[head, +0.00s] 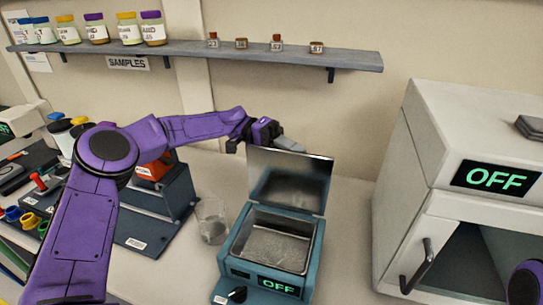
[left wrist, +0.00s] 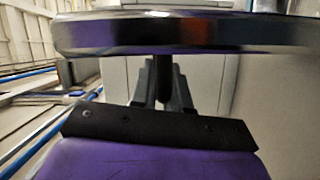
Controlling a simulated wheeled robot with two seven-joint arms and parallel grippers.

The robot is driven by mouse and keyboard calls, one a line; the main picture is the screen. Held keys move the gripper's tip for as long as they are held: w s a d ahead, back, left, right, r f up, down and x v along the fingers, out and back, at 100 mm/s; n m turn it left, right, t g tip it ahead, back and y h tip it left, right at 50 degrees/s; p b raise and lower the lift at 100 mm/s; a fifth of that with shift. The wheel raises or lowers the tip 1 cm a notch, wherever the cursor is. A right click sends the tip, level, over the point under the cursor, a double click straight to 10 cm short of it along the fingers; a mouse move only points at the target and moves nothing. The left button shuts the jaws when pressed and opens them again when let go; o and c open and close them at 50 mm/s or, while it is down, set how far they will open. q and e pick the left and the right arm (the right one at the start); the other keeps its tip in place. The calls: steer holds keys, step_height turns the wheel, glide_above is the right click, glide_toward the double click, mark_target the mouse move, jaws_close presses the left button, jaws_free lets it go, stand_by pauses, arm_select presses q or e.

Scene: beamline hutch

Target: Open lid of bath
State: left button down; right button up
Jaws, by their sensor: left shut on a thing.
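The bath (head: 270,238) is a teal box with an open metal basin, and its front display reads OFF. Its metal lid (head: 290,180) stands raised, close to upright, at the basin's back edge. My left gripper (head: 286,144) is behind the lid's top edge and is shut on the lid, apparently by its handle. In the left wrist view the gripper's fingers (left wrist: 163,88) close on a dark stem below the shiny lid edge (left wrist: 180,32). The handle itself is mostly hidden. My right gripper is out of view; only a bit of purple arm shows at bottom right.
A clear beaker (head: 211,222) stands left of the bath. An oven-like cabinet (head: 460,215) with a handle and OFF display stands at right. A shelf (head: 200,50) with jars hangs above. Tools and coloured items crowd the left bench. Bench between bath and cabinet is clear.

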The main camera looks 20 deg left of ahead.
arm_select(q)
steer(key=shift+s, duration=0.1)
steer(key=c, duration=1.2)
jaws_free()
steer(key=shift+a, duration=0.35)
steer(key=shift+v, duration=4.9)
